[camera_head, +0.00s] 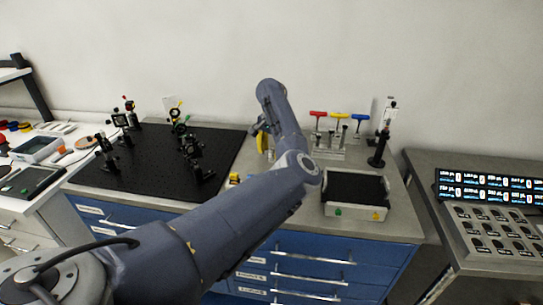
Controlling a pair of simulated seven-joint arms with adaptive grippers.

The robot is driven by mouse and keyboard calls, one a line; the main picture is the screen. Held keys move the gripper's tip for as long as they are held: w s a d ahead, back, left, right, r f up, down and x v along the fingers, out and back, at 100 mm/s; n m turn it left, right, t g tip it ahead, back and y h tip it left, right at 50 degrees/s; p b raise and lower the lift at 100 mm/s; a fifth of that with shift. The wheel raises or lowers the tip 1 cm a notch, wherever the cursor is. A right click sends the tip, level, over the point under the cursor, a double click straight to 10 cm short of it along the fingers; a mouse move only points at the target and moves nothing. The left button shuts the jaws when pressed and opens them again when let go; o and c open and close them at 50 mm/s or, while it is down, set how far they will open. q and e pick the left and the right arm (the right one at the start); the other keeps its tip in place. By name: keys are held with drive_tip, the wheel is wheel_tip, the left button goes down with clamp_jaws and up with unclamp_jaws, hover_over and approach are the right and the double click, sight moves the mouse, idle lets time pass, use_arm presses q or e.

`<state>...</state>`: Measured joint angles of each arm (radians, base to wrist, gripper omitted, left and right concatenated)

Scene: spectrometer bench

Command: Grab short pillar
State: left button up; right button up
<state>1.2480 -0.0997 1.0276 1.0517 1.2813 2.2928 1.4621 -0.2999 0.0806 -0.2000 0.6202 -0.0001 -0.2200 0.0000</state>
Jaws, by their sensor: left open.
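My left arm reaches in from the lower left, across the front of the bench and up at the middle. My left gripper (256,127) is small and partly hidden by the arm, above the bench near the right edge of the breadboard. It is open, and I see nothing held in it. I cannot tell for sure which post is the short pillar. Several small silver posts (336,134) stand by the T-handled tools, right of the gripper. A taller black post (378,150) on a round base stands farther right. My right gripper is not in view.
The black breadboard (105,178) carries several optical mounts (195,155). A yellow item (262,145) stands beside my gripper. Red, yellow and blue T-handles (338,115) are racked at the back. A black-topped box (356,189) sits in front. A control panel (490,215) is at right.

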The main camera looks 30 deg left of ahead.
use_arm(q)
drive_tip(key=shift+f, duration=0.45)
clamp_jaws()
idle(0.4)
